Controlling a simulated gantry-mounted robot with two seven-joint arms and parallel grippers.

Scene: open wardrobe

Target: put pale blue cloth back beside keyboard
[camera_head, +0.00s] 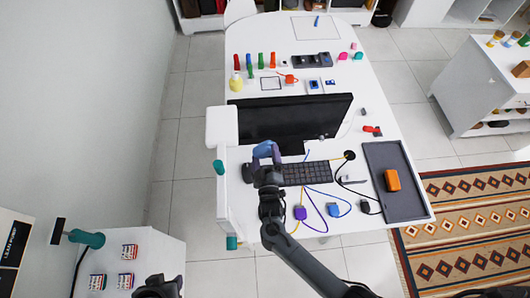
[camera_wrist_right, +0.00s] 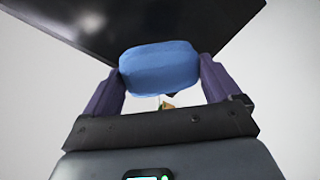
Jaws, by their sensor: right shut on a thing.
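The pale blue cloth (camera_wrist_right: 160,68) is a rounded blue bundle between the two purple fingers of my right gripper (camera_wrist_right: 160,85) in the right wrist view. The fingers are shut on its two sides. In the head view my right gripper (camera_head: 266,152) is at the left end of the black keyboard (camera_head: 308,173), in front of the monitor. The cloth is hard to tell from the fingers there, and its height above the desk is unclear.
The black monitor (camera_head: 291,117) stands close behind the keyboard. A dark tray (camera_head: 405,205) with an orange block (camera_head: 392,180) lies at the right. A purple item (camera_head: 300,212) and a blue item (camera_head: 333,209) with cables lie in front of the keyboard on the white desk (camera_head: 255,222).

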